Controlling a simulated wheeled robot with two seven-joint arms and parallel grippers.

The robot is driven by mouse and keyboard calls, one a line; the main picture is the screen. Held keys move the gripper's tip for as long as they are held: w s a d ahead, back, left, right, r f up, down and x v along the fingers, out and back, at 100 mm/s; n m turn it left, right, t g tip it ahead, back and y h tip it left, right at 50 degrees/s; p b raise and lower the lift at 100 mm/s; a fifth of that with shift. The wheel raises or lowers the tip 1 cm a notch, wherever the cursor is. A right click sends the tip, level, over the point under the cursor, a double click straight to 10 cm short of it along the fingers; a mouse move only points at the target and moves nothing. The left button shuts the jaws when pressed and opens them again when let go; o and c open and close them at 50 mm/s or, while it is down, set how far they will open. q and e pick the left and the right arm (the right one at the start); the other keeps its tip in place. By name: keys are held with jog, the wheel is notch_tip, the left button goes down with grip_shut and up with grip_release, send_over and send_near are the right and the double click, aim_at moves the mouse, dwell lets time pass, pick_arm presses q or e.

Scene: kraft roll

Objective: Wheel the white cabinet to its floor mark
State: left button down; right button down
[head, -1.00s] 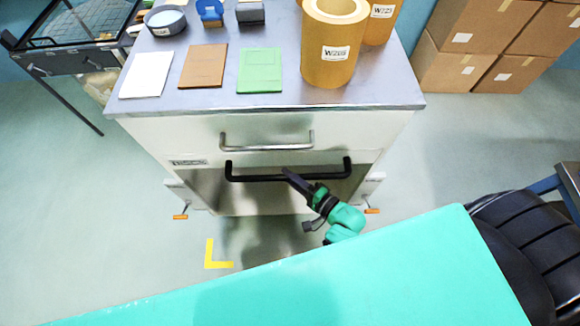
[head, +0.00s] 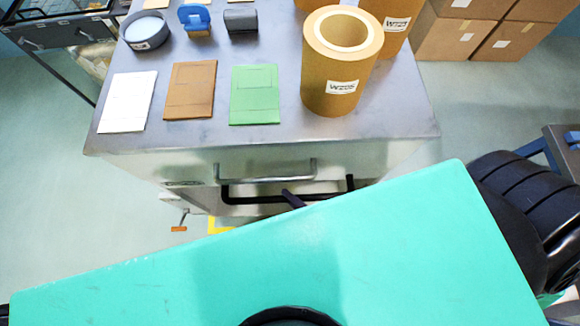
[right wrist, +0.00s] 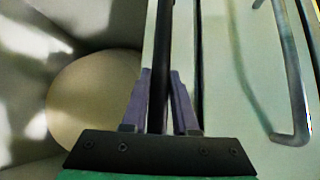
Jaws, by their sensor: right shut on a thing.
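The white cabinet (head: 345,162) with a grey metal top stands in front of me in the head view, seen from above. A black bar handle (head: 245,199) crosses its front, below a silver drawer handle (head: 265,172). My right gripper (head: 293,199) is at the black handle, mostly hidden behind my green body. In the right wrist view my right gripper (right wrist: 160,112) is shut with the black bar between its fingers. The yellow floor mark (head: 220,225) shows only in part, close by the cabinet's lower front edge. My left gripper is not in view.
Cardboard boxes (head: 470,35) stand back right.

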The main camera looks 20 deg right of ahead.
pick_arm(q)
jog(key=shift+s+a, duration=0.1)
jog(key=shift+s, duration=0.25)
pick_arm(e)
jog(key=shift+s+a+f, duration=0.1)
jog(key=shift+s, duration=0.5)
jog(key=shift+s+a+f, duration=0.1)
jog(key=shift+s, duration=0.5)
jog(key=c, duration=0.7)
grip_release()
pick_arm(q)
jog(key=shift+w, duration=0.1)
pick_arm(e)
jog(key=shift+w+r, duration=0.1)
jog(key=shift+w, duration=0.1)
jog(key=shift+r, duration=0.1)
pick_arm(q)
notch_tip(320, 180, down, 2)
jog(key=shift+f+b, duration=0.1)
jog(key=shift+b, duration=0.95)
pick_arm(e)
jog(key=v, duration=1.4)
jog(key=shift+s+d, duration=0.2)
jog(key=shift+s, duration=0.05)
